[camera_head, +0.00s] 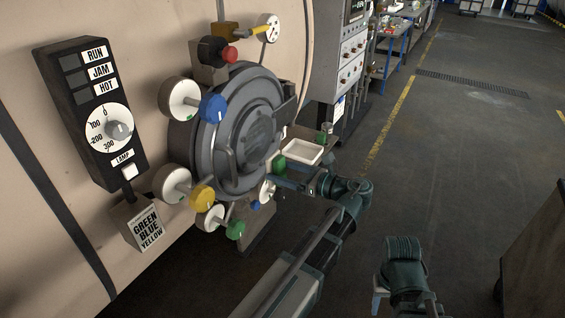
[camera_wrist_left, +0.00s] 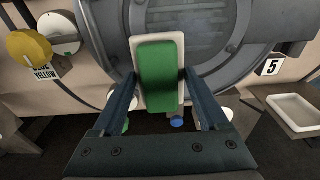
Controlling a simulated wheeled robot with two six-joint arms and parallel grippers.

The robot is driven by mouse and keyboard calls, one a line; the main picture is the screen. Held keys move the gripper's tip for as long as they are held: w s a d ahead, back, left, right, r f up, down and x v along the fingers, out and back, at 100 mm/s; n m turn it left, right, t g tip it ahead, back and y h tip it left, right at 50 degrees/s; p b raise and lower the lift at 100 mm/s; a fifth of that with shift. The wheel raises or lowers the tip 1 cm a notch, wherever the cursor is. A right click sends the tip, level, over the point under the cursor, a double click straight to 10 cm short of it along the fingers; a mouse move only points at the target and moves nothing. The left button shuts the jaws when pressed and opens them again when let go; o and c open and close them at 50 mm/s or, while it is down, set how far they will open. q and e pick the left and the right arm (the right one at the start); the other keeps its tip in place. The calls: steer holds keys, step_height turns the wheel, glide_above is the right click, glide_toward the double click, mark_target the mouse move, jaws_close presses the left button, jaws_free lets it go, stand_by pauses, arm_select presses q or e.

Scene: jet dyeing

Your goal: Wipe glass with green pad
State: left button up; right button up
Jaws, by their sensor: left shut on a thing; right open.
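The green pad (camera_head: 279,164) has a white backing block, seen best in the left wrist view (camera_wrist_left: 158,75). My left gripper (camera_head: 279,176) is shut on it, with a finger along each side. The pad is in front of the lower right part of the round grey door. The door's dark glass (camera_head: 257,133) is in its middle, and part of it shows behind the pad in the left wrist view (camera_wrist_left: 195,25). I cannot tell whether the pad touches the door. My right gripper (camera_head: 376,299) is open and empty, low over the floor, partly cut off by the frame.
White dials with blue (camera_head: 213,108), yellow (camera_head: 201,195) and green (camera_head: 235,230) knobs stick out around the door. A white tray (camera_head: 302,152) is right of the door. A RUN/JAM/HOT panel (camera_head: 92,110) hangs at left. The floor at right is open.

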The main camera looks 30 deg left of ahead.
mark_target(263, 140)
arm_select(q)
steer(key=shift+w+a+r+y, duration=0.15)
steer(key=shift+r+y, duration=0.1)
steer(key=shift+r, duration=0.3)
steer(key=shift+w+r+y, duration=0.15)
steer(key=shift+r+y, duration=0.1)
steer(key=shift+r, duration=0.25)
steer(key=a, duration=0.6)
steer(key=shift+w, duration=0.2)
steer(key=shift+w+a, duration=0.1)
steer(key=shift+a, duration=0.85)
steer(key=shift+w+d, duration=0.15)
steer(key=shift+w, duration=0.75)
steer(key=shift+w+d, duration=0.1)
steer(key=shift+w, duration=0.8)
steer(key=shift+w, duration=1.8)
steer(key=shift+w, duration=0.1)
